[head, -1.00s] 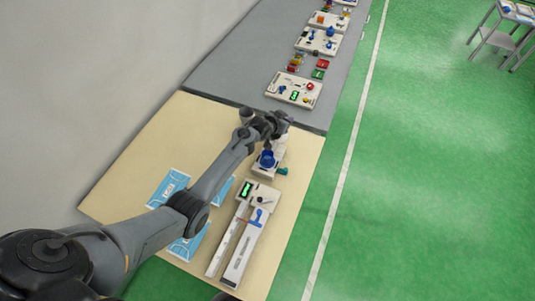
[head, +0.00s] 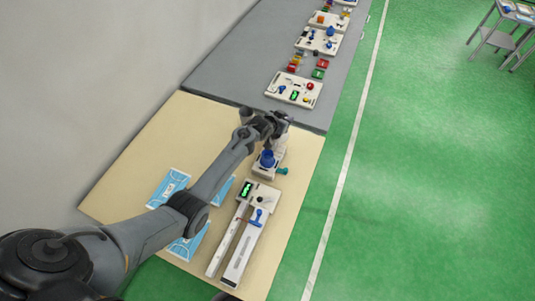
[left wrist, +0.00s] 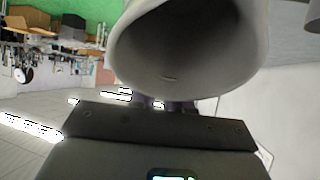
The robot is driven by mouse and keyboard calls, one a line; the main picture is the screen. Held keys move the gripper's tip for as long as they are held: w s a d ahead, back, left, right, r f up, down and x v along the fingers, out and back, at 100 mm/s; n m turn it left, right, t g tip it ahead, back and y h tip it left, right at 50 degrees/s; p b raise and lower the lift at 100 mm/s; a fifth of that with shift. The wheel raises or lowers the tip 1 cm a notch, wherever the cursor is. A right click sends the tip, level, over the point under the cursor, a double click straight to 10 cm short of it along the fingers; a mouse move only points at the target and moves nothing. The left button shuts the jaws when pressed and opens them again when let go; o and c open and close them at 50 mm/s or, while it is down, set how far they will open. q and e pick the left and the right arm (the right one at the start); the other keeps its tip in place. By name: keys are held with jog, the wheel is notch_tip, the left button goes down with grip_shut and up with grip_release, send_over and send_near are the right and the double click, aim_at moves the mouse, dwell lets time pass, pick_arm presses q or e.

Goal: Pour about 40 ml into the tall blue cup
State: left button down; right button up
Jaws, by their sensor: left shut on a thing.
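The blue cup (head: 267,159) stands on a pale stand near the right edge of the beige table, just below my left gripper in the head view. My left gripper (head: 281,125) is above and slightly right of it, shut on a pale vessel (head: 283,141) that is partly hidden by the gripper. In the left wrist view a light grey round vessel mouth (left wrist: 185,45) fills the top middle, tilted toward the camera. I cannot see liquid in it or the level inside the blue cup. My right gripper is not in view.
A teal knob (head: 283,171) sticks out beside the cup's stand. A device with a green display (head: 247,188) and a long white rail unit lies nearer. Blue-and-white packs (head: 168,187) lie left, partly under my arm. The beige table's left back is clear.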

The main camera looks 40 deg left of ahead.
pick_arm(q)
jog(key=shift+w, duration=0.1)
dwell(0.6)
jog(key=shift+w, duration=0.15)
jog(key=shift+w+f+g+b, duration=0.45)
jog(key=shift+w+g+b, duration=0.55)
jog(key=shift+b, duration=1.6)
jog(key=shift+w+f+g+b, duration=0.55)
jog(key=shift+g+b, duration=0.7)
jog(key=shift+b, duration=1.35)
jog(key=shift+w+f+g+b, duration=0.4)
jog(key=shift+w+g+b, duration=0.6)
jog(key=shift+b, duration=1.6)
jog(key=shift+s+g, duration=0.2)
jog(key=shift+g, duration=0.05)
